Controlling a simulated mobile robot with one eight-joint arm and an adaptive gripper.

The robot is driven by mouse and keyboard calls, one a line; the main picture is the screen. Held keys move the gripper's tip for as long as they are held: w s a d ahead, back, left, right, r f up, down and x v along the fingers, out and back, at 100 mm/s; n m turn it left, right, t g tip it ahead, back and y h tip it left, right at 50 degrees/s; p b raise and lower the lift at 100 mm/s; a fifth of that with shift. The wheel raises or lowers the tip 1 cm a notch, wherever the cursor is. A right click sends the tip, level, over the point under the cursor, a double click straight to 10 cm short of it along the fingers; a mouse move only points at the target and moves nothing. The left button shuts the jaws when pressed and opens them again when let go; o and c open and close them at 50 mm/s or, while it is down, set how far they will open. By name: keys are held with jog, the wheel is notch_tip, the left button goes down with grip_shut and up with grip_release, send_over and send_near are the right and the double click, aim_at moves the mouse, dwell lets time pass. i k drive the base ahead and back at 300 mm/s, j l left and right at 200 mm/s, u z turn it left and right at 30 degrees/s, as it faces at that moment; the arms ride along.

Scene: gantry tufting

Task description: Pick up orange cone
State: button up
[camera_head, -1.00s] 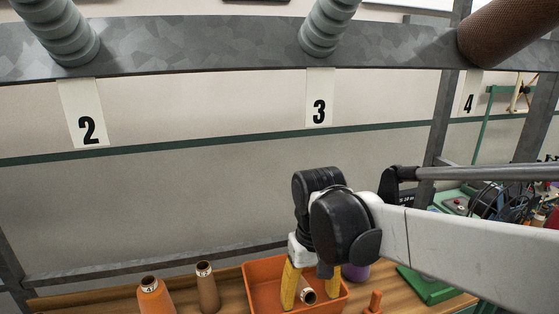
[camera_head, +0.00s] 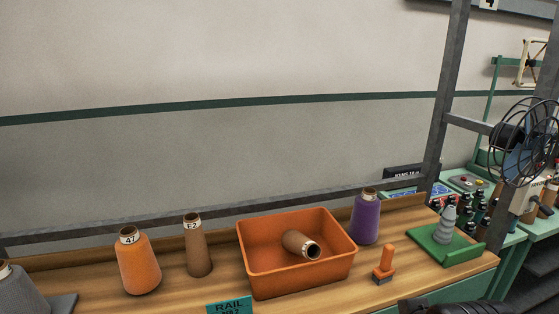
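The orange cone (camera_head: 138,265) stands upright on the wooden bench at the left, with a white numbered label and a dark opening at its top. It is uncovered and nothing touches it. My gripper's fingers are out of view. Only a black part that looks like my arm shows at the bottom right edge, well to the right of the cone.
A brown cone (camera_head: 197,250) stands just right of the orange cone. An orange bin (camera_head: 300,282) holds another brown cone (camera_head: 300,244) lying down. A purple cone (camera_head: 366,218), orange-handled tool (camera_head: 384,260), green stand (camera_head: 445,246) and grey cone (camera_head: 20,292) are also near.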

aim_at(141, 274)
jog(key=u, duration=1.45)
